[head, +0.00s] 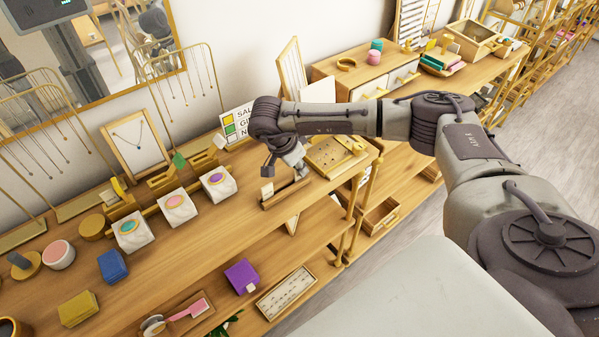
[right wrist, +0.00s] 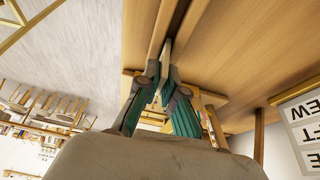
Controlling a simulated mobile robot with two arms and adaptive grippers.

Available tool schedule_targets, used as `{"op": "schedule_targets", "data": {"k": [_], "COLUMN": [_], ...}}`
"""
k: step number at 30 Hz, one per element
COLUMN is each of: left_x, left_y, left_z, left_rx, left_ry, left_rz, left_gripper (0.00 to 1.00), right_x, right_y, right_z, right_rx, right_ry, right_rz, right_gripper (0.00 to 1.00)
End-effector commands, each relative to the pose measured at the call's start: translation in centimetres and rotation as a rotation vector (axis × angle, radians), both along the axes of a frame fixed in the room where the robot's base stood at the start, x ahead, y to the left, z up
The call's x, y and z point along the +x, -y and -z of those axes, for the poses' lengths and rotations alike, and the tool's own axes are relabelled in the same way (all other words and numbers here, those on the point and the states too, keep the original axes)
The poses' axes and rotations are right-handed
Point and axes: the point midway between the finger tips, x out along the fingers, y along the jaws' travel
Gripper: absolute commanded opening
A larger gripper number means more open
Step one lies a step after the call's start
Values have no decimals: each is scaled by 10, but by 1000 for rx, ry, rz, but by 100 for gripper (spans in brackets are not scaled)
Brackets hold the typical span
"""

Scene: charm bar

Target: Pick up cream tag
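A small cream tag (head: 267,190) stands upright at the left end of a slotted wooden holder (head: 282,196), near the table's front edge. My right gripper (head: 300,171) points down at the holder's right end, a little right of that tag. In the right wrist view, the two green-padded fingers of my right gripper (right wrist: 162,72) lean in toward each other. A thin pale piece (right wrist: 167,48) shows edge-on at their tips, in line with the holder's groove. I cannot tell whether it is the cream tag or whether the fingers touch it. My left gripper is not in view.
A wooden tray (head: 334,155) lies right beside the holder, and a sign (head: 238,122) stands behind. White display blocks (head: 177,207) with coloured stones stand to the left. A lower shelf holds a purple box (head: 241,276) and a pale tray (head: 287,292).

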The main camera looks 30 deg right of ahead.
Motion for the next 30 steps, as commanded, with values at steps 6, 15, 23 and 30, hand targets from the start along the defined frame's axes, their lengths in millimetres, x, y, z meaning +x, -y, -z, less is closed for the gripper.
{"op": "schedule_targets", "data": {"k": [6,15,23,30], "left_x": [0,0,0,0], "left_y": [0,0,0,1], "left_z": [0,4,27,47], "left_rx": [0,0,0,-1], "left_ry": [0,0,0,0], "left_rz": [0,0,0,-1], "left_gripper": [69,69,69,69], "right_x": [0,1,2,-52], "right_y": [0,0,0,25], "right_z": [0,-5,-40,-71], "right_rx": [0,0,2,-1], "right_ry": [0,2,8,5], "right_rz": [0,0,-1,1], "right_gripper": [0,0,0,0]}}
